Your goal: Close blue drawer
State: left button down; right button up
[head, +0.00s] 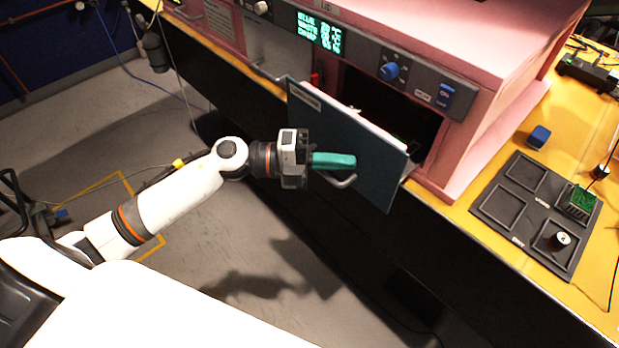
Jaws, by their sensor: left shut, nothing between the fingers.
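The blue drawer (365,165) is pulled out from the pink enclosure (470,45), with a dark gap behind its dark blue front panel. The panel has a label at its top left and a metal handle (345,182) low on its face. My left gripper (350,160) is shut, its teal fingers empty. Its fingertips are in front of the panel, just above the handle; I cannot tell whether they touch it. The inside of the drawer is mostly hidden by its front. My right gripper is not in view.
A dark sorting tray (490,207) with a green block (581,201) and a small round item (560,240) lies on the yellow bench at the right. A blue cube (539,137) stands behind it. A grey panel (278,50) is left of the drawer. The floor left of the bench is mostly open.

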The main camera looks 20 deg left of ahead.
pick_arm(q)
jog(key=w+d, duration=0.1)
jog(key=w, duration=0.3)
jog(key=w+d, duration=0.2)
jog(key=w, duration=0.1)
jog(key=w+d, duration=0.2)
jog(key=w, duration=0.2)
jog(key=shift+w+b, duration=0.35)
jog(key=shift+a, duration=0.1)
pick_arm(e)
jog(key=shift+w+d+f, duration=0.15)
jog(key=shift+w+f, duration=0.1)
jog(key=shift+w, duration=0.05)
pick_arm(q)
jog(key=shift+w+r, duration=0.1)
jog(key=shift+r, duration=0.1)
jog(key=shift+a, duration=0.1)
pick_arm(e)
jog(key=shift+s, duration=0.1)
